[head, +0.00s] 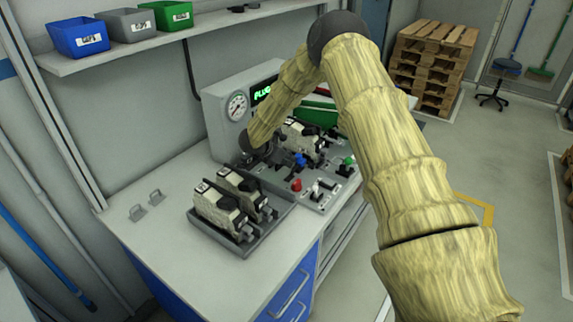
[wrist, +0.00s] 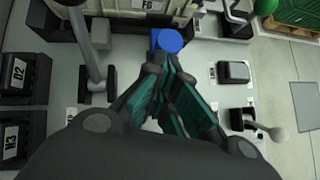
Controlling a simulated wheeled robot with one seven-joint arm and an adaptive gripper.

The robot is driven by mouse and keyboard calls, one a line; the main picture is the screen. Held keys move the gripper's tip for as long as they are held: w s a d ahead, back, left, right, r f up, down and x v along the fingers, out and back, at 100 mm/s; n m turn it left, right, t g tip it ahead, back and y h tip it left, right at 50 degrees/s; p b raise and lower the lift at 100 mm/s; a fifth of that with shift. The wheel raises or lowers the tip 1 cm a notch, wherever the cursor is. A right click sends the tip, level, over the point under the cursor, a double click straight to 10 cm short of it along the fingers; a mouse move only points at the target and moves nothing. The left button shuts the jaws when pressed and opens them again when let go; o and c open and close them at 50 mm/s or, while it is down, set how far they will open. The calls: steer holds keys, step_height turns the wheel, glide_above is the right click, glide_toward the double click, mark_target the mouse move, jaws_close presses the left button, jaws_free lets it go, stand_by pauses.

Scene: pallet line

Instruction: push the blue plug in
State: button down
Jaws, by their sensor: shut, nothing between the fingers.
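The blue plug (wrist: 169,41) shows in the wrist view as a round blue head on a blue body, just beyond my fingertips. My gripper (wrist: 164,72) is shut and empty, with its fingertips close together just below the plug in the picture. I cannot tell whether the tips touch it. In the head view the blue plug (head: 300,159) stands at the middle of the grey fixture panel. My gripper is mostly hidden there behind my arm's dark wrist. How deep the plug sits cannot be made out.
A red knob (head: 296,185) and a green knob (head: 348,161) stand near the plug. A tray (head: 245,248) with two blocky units lies at the front left. A gauge (head: 237,106) and a lit display stand behind. The bench's left part (head: 165,190) is mostly clear.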

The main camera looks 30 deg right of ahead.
steer(key=shift+d+b, duration=0.35)
steer(key=shift+d, duration=0.2)
steer(key=shift+w+d+f+b, duration=0.1)
steer(key=shift+w+d+b, duration=0.25)
steer(key=shift+d, duration=0.1)
steer(key=shift+a, duration=0.3)
steer(key=a+b, duration=0.1)
steer(key=a, duration=0.1)
steer(key=a+b, duration=0.1)
steer(key=a, duration=0.1)
steer(key=shift+s, duration=0.2)
steer(key=b+v, duration=0.3)
steer(key=v, duration=0.7)
steer(key=shift+d, duration=0.25)
